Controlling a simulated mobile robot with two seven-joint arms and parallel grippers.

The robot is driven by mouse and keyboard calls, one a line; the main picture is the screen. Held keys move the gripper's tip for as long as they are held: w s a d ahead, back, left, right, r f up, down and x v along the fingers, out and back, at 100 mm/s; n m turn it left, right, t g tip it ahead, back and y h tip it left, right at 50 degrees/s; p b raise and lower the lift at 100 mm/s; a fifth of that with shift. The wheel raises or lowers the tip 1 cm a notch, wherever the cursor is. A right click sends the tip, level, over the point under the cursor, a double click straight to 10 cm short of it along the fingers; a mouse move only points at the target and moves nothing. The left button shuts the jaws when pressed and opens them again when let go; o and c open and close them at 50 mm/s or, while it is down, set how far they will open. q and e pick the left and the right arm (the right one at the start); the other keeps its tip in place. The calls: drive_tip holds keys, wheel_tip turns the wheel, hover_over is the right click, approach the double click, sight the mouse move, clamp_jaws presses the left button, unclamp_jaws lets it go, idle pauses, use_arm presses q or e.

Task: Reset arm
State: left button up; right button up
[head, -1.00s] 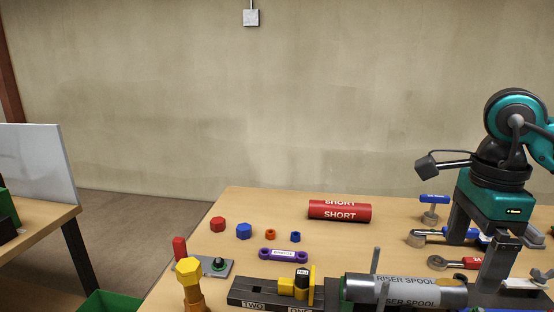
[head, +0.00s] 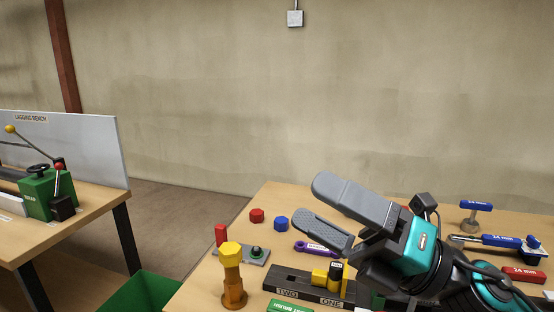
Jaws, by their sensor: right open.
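My right gripper (head: 337,212) is in the head view, raised over the middle of the pipe bench, pointing up and to the left. Its two grey fingers are spread apart with nothing between them. Its teal and black wrist and arm come in from the lower right and hide part of the bench, including most of the red cylinder and the spool area. My left gripper is not in view.
On the bench (head: 268,202) stand a yellow-topped orange post (head: 232,275), a grey plate with a red handle (head: 222,235), red (head: 257,216) and blue (head: 281,223) hex caps, a dark stand (head: 291,284) and blue-handled tools (head: 500,240). A green bin (head: 145,293) sits left; a lagging bench (head: 75,215) is beyond.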

drive_tip(key=w+d+f+m+t+h, duration=0.2)
drive_tip(key=w+d+m+t+h, duration=0.25)
drive_tip(key=m+t, duration=0.7)
drive_tip(key=d+f+m+g+h, duration=0.1)
drive_tip(key=d+f+m+h, duration=0.4)
drive_tip(key=f+m+h, duration=0.35)
drive_tip(key=d+f+m+g+h, duration=0.2)
drive_tip(key=d+f+m+h, duration=0.2)
drive_tip(key=f+m+h, duration=0.5)
drive_tip(key=s+d+f+m+g, duration=0.1)
drive_tip(key=s+f+m+g, duration=0.4)
drive_tip(key=s+f, duration=0.4)
drive_tip(key=s+d+f+m+g, duration=0.1)
drive_tip(key=s+f+m+g, duration=0.2)
drive_tip(key=s+f+g, duration=0.65)
drive_tip(key=w+a+f+t+y+b, duration=0.2)
drive_tip(key=w+f+t, duration=0.4)
drive_tip(key=f+t, duration=0.3)
wheel_tip(320, 180, down, 2)
drive_tip(key=a+b, duration=0.1)
drive_tip(key=b, duration=0.1)
drive_tip(key=shift+a+f+n+y+b, duration=0.2)
drive_tip(key=shift+n+y+b, duration=0.1)
drive_tip(key=shift+n+b, duration=0.1)
